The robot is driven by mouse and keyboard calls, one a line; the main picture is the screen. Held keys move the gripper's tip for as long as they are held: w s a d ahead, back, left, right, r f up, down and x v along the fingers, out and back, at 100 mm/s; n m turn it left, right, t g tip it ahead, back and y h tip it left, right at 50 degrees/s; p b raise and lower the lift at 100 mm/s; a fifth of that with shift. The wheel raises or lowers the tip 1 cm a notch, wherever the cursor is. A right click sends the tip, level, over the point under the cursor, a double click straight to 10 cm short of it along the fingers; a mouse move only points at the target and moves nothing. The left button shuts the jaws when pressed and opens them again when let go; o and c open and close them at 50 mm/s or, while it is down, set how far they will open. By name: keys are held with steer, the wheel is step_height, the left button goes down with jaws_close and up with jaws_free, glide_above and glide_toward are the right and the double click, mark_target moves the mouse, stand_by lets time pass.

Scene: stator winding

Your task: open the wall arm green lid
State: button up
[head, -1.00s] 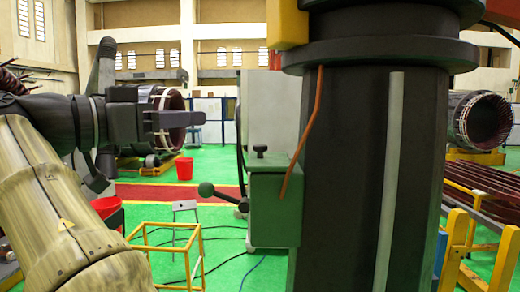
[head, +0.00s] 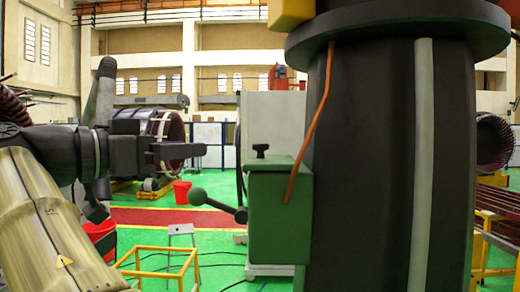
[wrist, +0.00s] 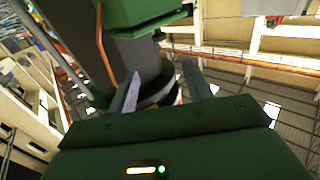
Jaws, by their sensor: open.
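A green box (head: 278,222) is fixed to the left side of a thick dark column (head: 365,170). Its green lid (head: 285,164) looks shut and carries a small black knob (head: 261,149). A lever with a ball end (head: 197,196) sticks out from the box's left side. My gripper (head: 190,151) is left of the lid, about level with the knob and apart from it. In the wrist view my gripper's two fingers (wrist: 162,92) are spread with nothing held between them. Part of the green box (wrist: 140,12) shows at that view's top edge.
An orange cable (head: 323,115) runs down the column to the box. A yellow frame (head: 150,262), a small stool (head: 181,230) and red buckets (head: 182,190) stand on the green floor at lower left. The air between my gripper and the lid looks clear.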

mark_target(255, 145)
steer(key=p+x, duration=0.3)
steer(key=x, duration=1.4)
steer(key=shift+w+d+p, duration=0.15)
steer(key=shift+p, duration=0.2)
steer(key=shift+c, duration=0.3)
jaws_close()
